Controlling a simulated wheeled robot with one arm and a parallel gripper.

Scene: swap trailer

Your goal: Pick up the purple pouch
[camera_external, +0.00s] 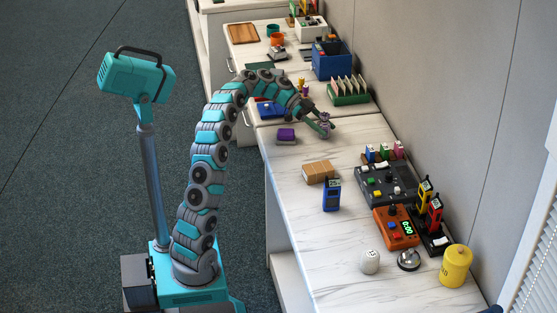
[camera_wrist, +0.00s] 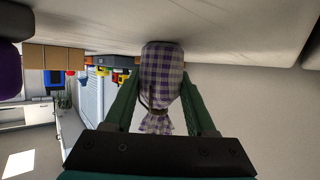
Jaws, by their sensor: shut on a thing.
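The purple pouch (camera_wrist: 161,72) is a purple-and-white checked cloth bag with a tied, frilled neck. In the wrist view it sits between the two green fingers of my gripper (camera_wrist: 162,100), which is shut on it. In the external view my gripper (camera_external: 322,126) is over the far part of the near counter, with the small pouch (camera_external: 325,117) partly hidden by the fingers. The wrist view is upside down, and the pouch's base is close to the counter surface. I cannot tell whether it still touches.
A cardboard-brown box (camera_external: 318,172) and a blue radio (camera_external: 332,195) stand nearer. A green rack (camera_external: 348,92) and blue bin (camera_external: 332,66) are behind. The wall runs along the right.

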